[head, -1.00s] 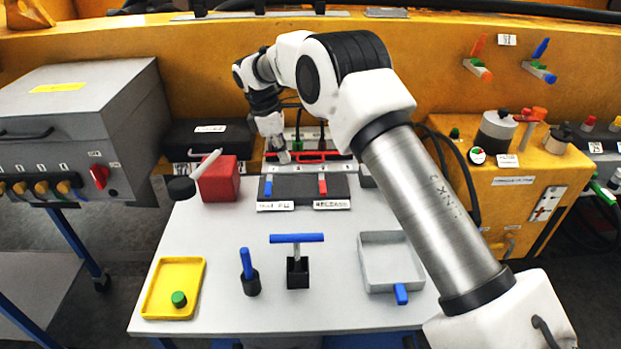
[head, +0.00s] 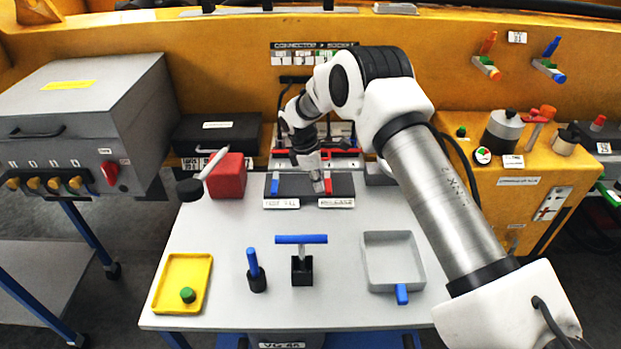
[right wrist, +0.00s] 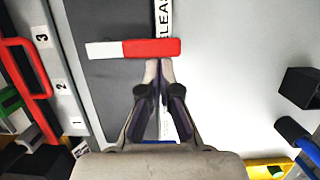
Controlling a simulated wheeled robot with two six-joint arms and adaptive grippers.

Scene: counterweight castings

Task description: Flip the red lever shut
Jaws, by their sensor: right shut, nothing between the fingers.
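The red lever (head: 328,185) is on the right half of a dark panel (head: 288,185) at the back of the table, above a white label that appears to read RELEASE. In the right wrist view the red lever (right wrist: 152,48) lies across the picture, with a white section at its left end. My right gripper (head: 319,188) is shut and empty, just beside the lever. In the wrist view its fingertips (right wrist: 158,66) are together at the lever's lower edge; I cannot tell whether they touch. My left gripper is not in view.
A blue lever (head: 275,185) sits on the panel's left half. A red block (head: 227,176) stands left of the panel. A yellow tray (head: 160,307), a blue T-handle (head: 301,240) and a grey tray (head: 369,273) are nearer the front. The middle of the table is clear.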

